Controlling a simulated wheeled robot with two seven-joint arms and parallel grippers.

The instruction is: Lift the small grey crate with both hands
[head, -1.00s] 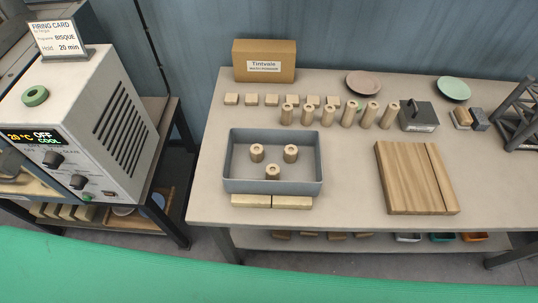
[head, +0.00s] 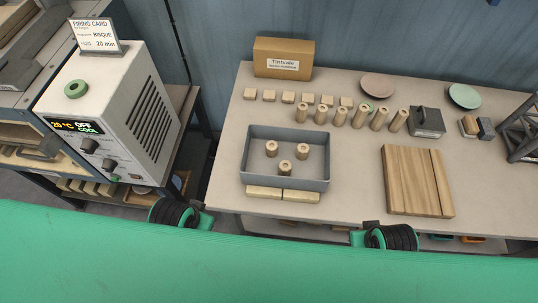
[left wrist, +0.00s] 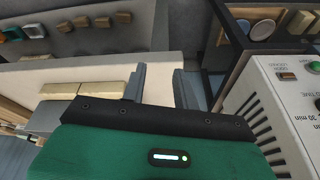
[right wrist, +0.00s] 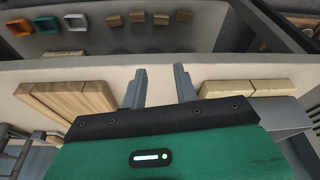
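The small grey crate (head: 262,179) sits on the table in the head view, left of the wooden board. Three short wooden-coloured cylinders with holes stand in it. Its grey side shows partly behind my gripper body in the left wrist view (left wrist: 48,116) and in the right wrist view (right wrist: 275,112). My left gripper (left wrist: 160,86) is open and empty, near the table's front edge, left of the crate. My right gripper (right wrist: 161,86) is open and empty, near the front edge, right of the crate. Neither touches the crate.
Two pale bars (head: 264,192) lie along the crate's front. A wooden board (head: 412,182) lies to the right. A row of cylinders (head: 340,116) and small blocks stands behind. A kiln (head: 105,120) is on the left. Table left of the crate is clear.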

